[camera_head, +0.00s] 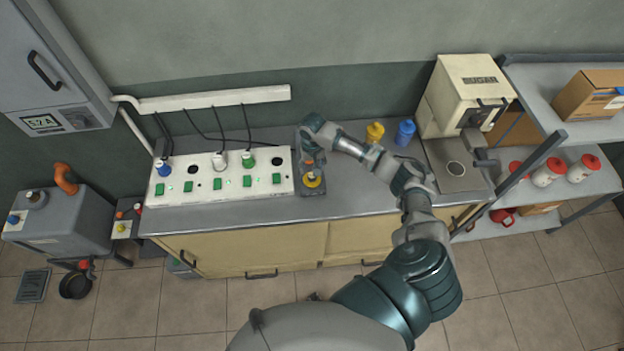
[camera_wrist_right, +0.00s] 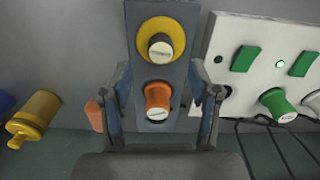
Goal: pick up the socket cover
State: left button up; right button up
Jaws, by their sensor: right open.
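A grey holder plate (camera_wrist_right: 177,75) carries an orange-collared knob with a white top (camera_wrist_right: 157,96) and a yellow-collared knob (camera_wrist_right: 161,42); which one is the socket cover I cannot tell. In the head view the yellow-collared one (camera_head: 312,180) shows at the right end of the white socket panel (camera_head: 225,197). My right gripper (camera_wrist_right: 160,76) is open, with its fingers on either side of the orange-collared knob, not visibly closed on it. In the head view my right gripper (camera_head: 309,156) is over the holder and partly hides it. My left gripper is not in view.
The panel has green switches, open holes and blue, white and green plugs (camera_head: 248,159). A yellow bottle (camera_head: 375,132) and a blue bottle (camera_head: 405,132) stand behind my right arm. The sugar machine (camera_head: 462,95) is at the right. The front counter strip is clear.

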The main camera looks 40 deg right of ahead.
aim_at(312, 179)
notch_tip(312, 179, down, 6)
jog(key=shift+r, duration=0.25)
jog(key=shift+s+a, duration=0.1)
grip_shut()
